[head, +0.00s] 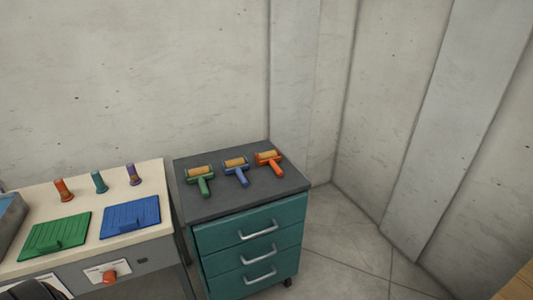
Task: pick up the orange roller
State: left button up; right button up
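The orange roller (270,159) lies on the dark top of a teal drawer cabinet, near its back right corner. It has a tan roll in an orange frame, and its handle points toward the front right. A blue roller (237,170) lies just left of it, and a green roller (200,177) lies further left. The three are apart from each other. Neither of my grippers can be made out in the head view.
The teal cabinet (250,243) has several drawers with metal handles. Left of it, a cream-topped table (85,194) holds a green panel (55,237), a blue panel (130,216) and three small upright pieces (100,182). Concrete walls stand behind and right. Floor (345,250) right of the cabinet is clear.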

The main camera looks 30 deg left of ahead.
aim_at(271, 158)
jog(key=u, duration=0.45)
jog(key=i, duration=0.65)
jog(key=u, duration=1.1)
jog(key=i, duration=0.4)
jog(key=u, duration=0.4)
